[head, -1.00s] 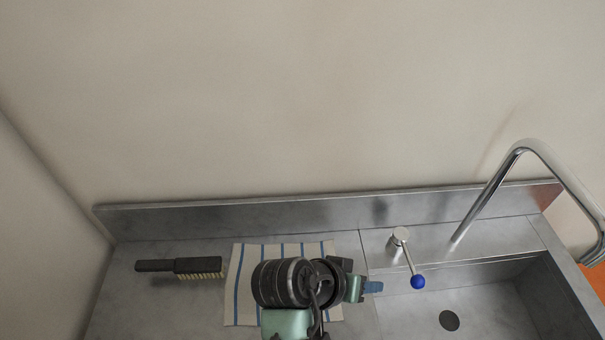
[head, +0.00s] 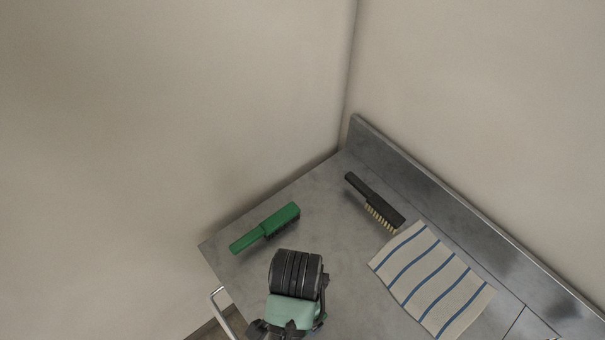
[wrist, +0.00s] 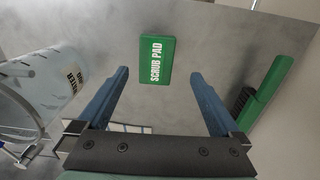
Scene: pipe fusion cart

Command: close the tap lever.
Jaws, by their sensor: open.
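Beyond the fingertips lies a green scrub pad (wrist: 157,60) on the grey counter. In the head view my arm's wrist is over the left end of the counter, and the fingers cannot be made out there.
The metal counter (head: 330,200) holds a green brush (head: 265,228), a black brush (head: 375,202) and a striped cloth (head: 432,280). A raised backsplash (head: 470,225) runs along the wall. A clear container (wrist: 45,90) stands at left in the wrist view.

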